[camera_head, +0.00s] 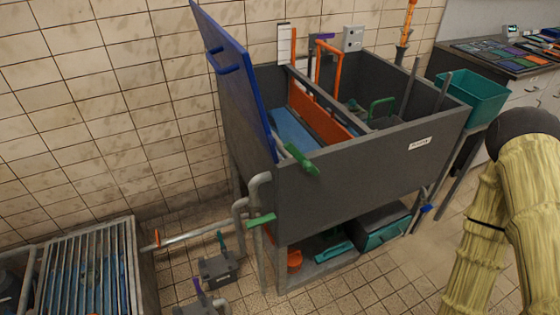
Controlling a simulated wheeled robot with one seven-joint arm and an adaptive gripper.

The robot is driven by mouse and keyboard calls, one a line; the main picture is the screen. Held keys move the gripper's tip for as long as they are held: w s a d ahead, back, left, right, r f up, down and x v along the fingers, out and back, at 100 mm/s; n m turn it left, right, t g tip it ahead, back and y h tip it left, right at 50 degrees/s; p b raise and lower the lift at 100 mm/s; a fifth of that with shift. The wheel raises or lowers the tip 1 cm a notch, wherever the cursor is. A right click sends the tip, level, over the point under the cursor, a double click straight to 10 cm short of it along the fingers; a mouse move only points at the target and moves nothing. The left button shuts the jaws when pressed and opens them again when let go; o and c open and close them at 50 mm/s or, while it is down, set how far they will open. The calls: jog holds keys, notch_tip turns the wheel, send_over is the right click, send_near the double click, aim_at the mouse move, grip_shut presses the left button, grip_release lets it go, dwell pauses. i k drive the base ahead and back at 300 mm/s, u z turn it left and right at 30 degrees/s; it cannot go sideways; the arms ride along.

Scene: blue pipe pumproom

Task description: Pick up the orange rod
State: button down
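A thin upright orange rod (408,20) shows at the top of the picture, behind the back right of the grey tank; its upper end is cut off by the frame. Its lower end meets a dark grey fitting (401,53). An orange bent bar (318,62) also stands at the back of the tank, and I cannot tell for certain which of the two is the orange rod. My gripper is not in view; only my arm, in a yellowish sleeve, shows at the right.
The grey tank (365,172) stands in the middle, its blue lid (232,75) raised at the left. A green handle (301,158) sticks out in front. A teal bin (470,97) hangs at the right. Pipes and a grating (88,270) occupy the lower left. Tiled floor (385,285) is clear at front right.

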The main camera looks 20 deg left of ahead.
aim_at(412, 2)
jog(key=z, duration=1.85)
jog(key=i, duration=4.65)
jog(key=u, duration=2.4)
